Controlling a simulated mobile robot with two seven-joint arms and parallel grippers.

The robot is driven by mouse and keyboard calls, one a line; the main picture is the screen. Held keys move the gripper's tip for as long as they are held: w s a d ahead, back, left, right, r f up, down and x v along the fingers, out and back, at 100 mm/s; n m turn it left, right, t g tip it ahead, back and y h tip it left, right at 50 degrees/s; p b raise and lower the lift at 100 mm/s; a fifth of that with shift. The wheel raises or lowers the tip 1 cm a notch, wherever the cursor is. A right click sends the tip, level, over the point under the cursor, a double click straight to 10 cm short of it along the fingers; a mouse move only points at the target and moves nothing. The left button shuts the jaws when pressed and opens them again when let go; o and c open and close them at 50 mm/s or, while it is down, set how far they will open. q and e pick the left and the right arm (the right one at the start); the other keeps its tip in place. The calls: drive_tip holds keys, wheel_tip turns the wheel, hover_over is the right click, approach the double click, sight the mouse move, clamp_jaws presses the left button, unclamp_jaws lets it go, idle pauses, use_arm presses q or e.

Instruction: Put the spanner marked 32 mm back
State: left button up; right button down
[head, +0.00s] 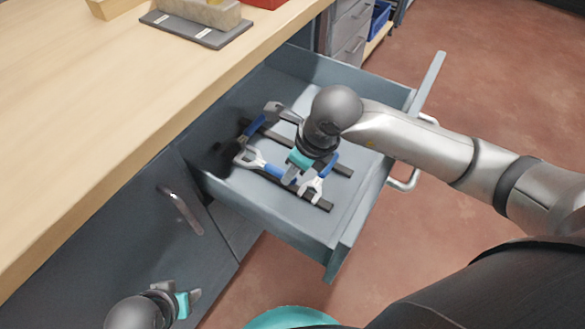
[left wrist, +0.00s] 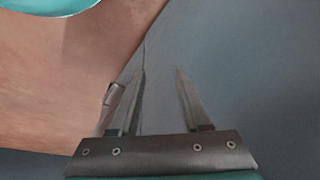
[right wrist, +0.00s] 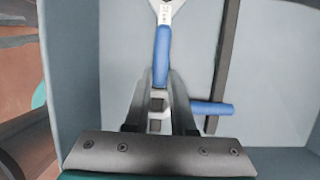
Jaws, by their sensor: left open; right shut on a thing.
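A spanner (head: 246,157) with a blue handle lies in the open drawer (head: 350,213), along the dark rails. My right gripper (head: 290,176) reaches down into the drawer and is shut on this spanner. In the right wrist view its handle (right wrist: 162,58) runs away from between my fingers (right wrist: 162,78); its marking is too small to read. A second blue-handled spanner (head: 311,189) lies crosswise by my fingers; its handle (right wrist: 212,107) shows there too. Another blue handle (head: 255,126) lies farther back, partly hidden. My left gripper (head: 190,303) is open and empty by the cabinet front.
Dark rails (head: 342,170) cross the drawer floor, which is mostly bare on the right. The wooden worktop (head: 110,130) overhangs the drawer's left side. A cabinet door handle (head: 183,210) sticks out below. A grey plate (head: 195,30) with a block stands on the worktop.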

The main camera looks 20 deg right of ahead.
drive_tip(key=c, duration=1.1)
unclamp_jaws()
drive_tip(key=o, duration=0.3)
use_arm(q)
drive_tip(key=shift+r, duration=0.25)
use_arm(e)
drive_tip(key=shift+o, duration=0.2)
use_arm(q)
drive_tip(key=s+a+f+g+p, duration=0.1)
drive_tip(key=s+f+p, duration=0.3)
drive_tip(key=f, duration=0.6)
drive_tip(key=shift+s+a+f+p, duration=0.2)
drive_tip(key=shift+s+a+p, duration=0.15)
drive_tip(key=shift+p, duration=0.3)
use_arm(e)
drive_tip(key=v, duration=1.3)
drive_tip(key=shift+w, duration=0.15)
drive_tip(key=shift+a, duration=0.1)
